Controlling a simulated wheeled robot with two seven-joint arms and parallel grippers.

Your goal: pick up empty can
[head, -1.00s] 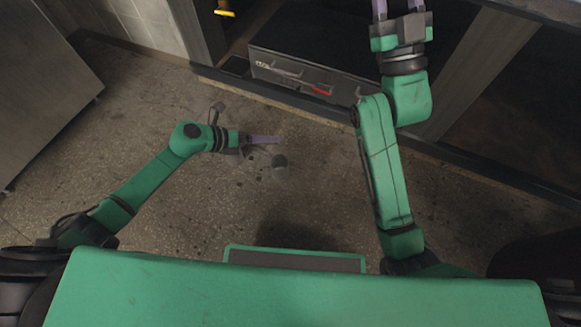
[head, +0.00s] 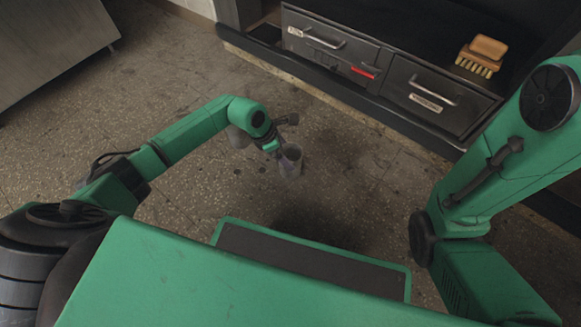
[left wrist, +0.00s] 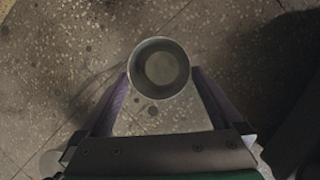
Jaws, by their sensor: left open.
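The empty can (head: 290,161) is a grey, open-topped cylinder standing on the speckled floor. In the left wrist view I look down into the can (left wrist: 160,68), with its round rim and hollow inside showing. My left gripper (left wrist: 161,73) is open, with one purple finger on each side of the can near the tips. I cannot tell whether either finger touches it. In the head view the left gripper (head: 282,152) is at the can, its fingers mostly hidden. My right arm rises at the right and leaves the picture, so its gripper is out of view.
Dark drawers (head: 432,95) line the back, with a wooden brush (head: 482,56) on top. A metal cabinet (head: 50,45) stands at the far left. The floor around the can is mostly clear.

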